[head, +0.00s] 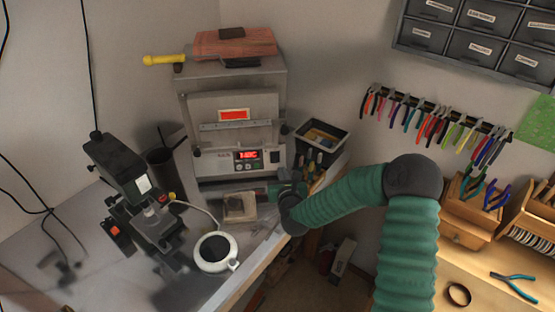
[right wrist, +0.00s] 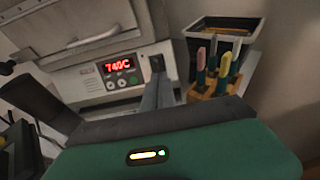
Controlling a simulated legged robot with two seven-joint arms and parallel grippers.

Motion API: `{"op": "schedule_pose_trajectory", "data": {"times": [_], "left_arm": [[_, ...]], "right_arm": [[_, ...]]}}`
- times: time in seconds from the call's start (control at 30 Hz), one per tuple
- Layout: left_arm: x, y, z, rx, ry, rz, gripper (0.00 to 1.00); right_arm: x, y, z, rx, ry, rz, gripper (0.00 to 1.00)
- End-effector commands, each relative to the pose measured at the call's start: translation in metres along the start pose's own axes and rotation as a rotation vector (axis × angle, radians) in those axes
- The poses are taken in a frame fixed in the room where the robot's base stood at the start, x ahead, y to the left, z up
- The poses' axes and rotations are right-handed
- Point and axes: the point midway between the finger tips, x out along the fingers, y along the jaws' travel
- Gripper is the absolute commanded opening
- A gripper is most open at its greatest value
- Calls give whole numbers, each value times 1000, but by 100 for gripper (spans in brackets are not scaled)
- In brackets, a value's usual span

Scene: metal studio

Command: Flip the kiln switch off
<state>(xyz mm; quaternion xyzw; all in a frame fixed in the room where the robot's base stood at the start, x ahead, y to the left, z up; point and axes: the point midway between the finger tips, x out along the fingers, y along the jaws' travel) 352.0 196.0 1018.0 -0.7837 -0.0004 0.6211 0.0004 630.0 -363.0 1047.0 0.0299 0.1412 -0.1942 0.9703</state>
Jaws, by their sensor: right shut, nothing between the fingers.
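The kiln (head: 235,108) is a grey metal box at the back of the bench, its door shut. A lit red display (head: 247,155) is on its lower panel, and it reads about 740 °C in the right wrist view (right wrist: 118,66). The dark kiln switch (right wrist: 157,63) is right of the display. My right gripper (right wrist: 158,90) is shut and empty, its fingertips just below the switch. I cannot tell whether they touch it. The switch's on or off position is unclear. My left gripper is not in view.
A microscope (head: 140,190) and a round white device (head: 215,252) stand on the bench left of my right arm. A black bin (head: 322,135) and colored-handled tools (right wrist: 222,62) are close right of the kiln. Pliers (head: 430,120) hang on the right wall.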

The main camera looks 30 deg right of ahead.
Motion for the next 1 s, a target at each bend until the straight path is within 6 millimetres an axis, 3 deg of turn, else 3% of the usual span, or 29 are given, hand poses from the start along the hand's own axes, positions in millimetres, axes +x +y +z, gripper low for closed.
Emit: {"op": "schedule_pose_trajectory", "data": {"times": [0.3, 0.5, 1.0], "left_arm": [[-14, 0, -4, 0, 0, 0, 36], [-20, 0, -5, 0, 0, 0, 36], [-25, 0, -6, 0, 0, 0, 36]], "right_arm": [[66, 5, 3, -4, -1, 1, 0], [94, 4, 2, -3, -1, 3, 0], [104, 0, 5, -3, 30, -4, 0]]}}
